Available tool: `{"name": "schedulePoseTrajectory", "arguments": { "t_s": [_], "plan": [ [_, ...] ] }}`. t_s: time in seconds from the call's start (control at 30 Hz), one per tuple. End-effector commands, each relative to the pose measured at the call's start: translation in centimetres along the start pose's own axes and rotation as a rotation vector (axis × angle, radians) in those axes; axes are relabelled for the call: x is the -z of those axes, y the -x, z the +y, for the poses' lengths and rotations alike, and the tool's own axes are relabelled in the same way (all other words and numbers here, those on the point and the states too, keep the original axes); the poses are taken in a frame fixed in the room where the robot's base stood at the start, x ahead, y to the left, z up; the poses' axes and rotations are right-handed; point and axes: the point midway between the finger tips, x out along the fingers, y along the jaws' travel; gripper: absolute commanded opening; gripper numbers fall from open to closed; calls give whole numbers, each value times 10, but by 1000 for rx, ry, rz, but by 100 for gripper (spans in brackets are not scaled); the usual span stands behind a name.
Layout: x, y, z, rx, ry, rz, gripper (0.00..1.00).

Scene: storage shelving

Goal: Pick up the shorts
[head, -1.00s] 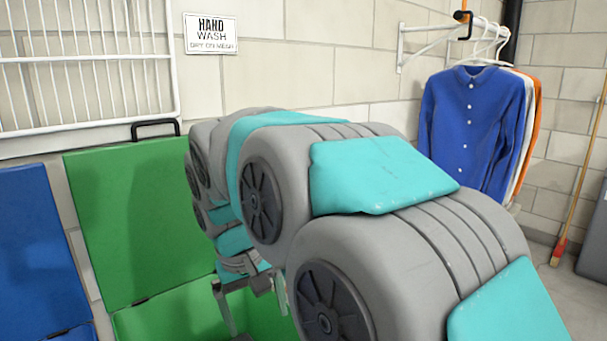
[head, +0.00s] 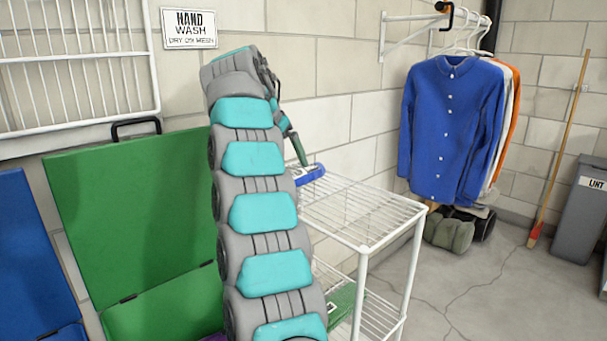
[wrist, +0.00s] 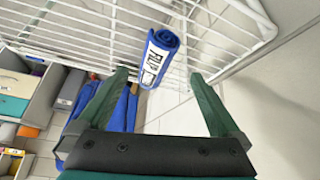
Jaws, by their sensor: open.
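A rolled blue cloth (wrist: 168,42) with a white lettered label (wrist: 152,66) lies on a white wire shelf; I cannot tell from its shape whether it is the shorts. It shows partly in the head view (head: 311,176), at the left end of the rack's top shelf. In the wrist view my gripper (wrist: 160,76) is open, with its green fingers apart and the roll between and beyond their tips. The fingers appear empty. In the head view a green finger of my gripper (head: 298,150) is just above and left of the roll; the rest is largely hidden behind my arm.
The white wire rack (head: 365,235) stands by the wall, with a green item (head: 343,302) on its lower shelf. Shirts (head: 450,125) hang at right.

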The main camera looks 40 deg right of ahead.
Motion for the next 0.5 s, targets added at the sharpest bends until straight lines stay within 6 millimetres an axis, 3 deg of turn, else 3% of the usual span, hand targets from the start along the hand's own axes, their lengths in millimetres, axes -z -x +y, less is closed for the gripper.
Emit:
{"name": "schedulePoseTrajectory", "arguments": {
  "t_s": [0.17,0.5],
  "plan": [
    [16,-4,6,-13,-86,25,100],
    [19,-27,8,-15,-101,26,100]
  ]
}}
